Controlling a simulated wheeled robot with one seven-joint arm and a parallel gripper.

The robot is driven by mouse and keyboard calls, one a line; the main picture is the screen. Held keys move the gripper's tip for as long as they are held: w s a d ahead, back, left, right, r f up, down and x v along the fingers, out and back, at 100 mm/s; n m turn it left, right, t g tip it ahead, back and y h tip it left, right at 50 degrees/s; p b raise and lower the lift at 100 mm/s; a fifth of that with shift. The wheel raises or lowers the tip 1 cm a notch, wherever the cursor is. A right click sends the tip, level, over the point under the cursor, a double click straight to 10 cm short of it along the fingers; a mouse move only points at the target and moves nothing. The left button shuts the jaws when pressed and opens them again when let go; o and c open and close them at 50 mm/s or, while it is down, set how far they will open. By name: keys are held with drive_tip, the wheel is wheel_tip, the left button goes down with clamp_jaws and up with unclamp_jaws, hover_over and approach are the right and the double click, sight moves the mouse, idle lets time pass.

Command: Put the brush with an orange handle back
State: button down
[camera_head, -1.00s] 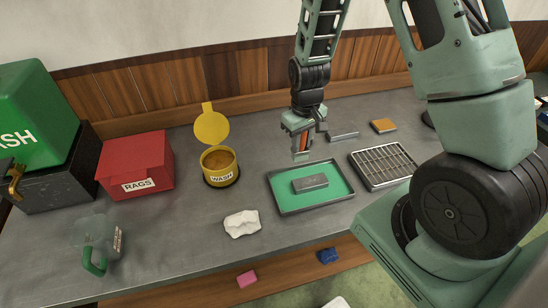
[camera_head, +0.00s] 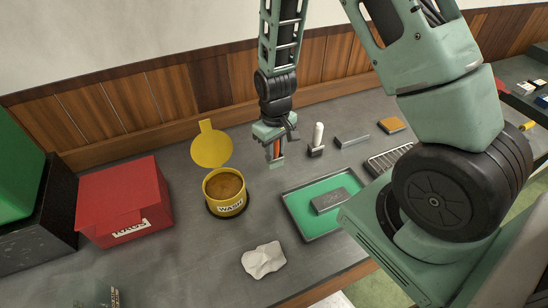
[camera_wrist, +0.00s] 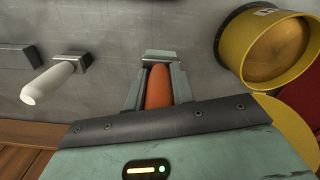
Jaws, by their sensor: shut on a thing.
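My gripper (camera_head: 275,155) is shut on the orange-handled brush (camera_head: 277,148), above the bench between the yellow WASH tin (camera_head: 226,193) and a white-handled brush (camera_head: 318,138). In the wrist view, the orange handle (camera_wrist: 158,88) sits between the two fingers of my gripper (camera_wrist: 156,82). A grey block-like end shows just beyond the handle; its details are hard to make out. The white-handled brush (camera_wrist: 48,84) also shows at left in the wrist view, and the open tin (camera_wrist: 240,55) at right.
A green-lined tray (camera_head: 299,213) with a grey block (camera_head: 337,201) lies at right front. A grey bar (camera_head: 352,142), a rack (camera_head: 388,160) and an orange-topped block (camera_head: 391,124) lie beyond. The red RAGS box (camera_head: 124,200) is left, a white cloth (camera_head: 263,260) in front.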

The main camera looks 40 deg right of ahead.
sight(275, 159)
drive_tip(key=shift+f+p, duration=0.5)
drive_tip(key=shift+f, duration=1.7)
drive_tip(key=shift+f, duration=0.2)
drive_tip(key=c, duration=1.2)
unclamp_jaws()
drive_tip(key=shift+r, duration=0.1)
drive_tip(key=shift+r, duration=0.1)
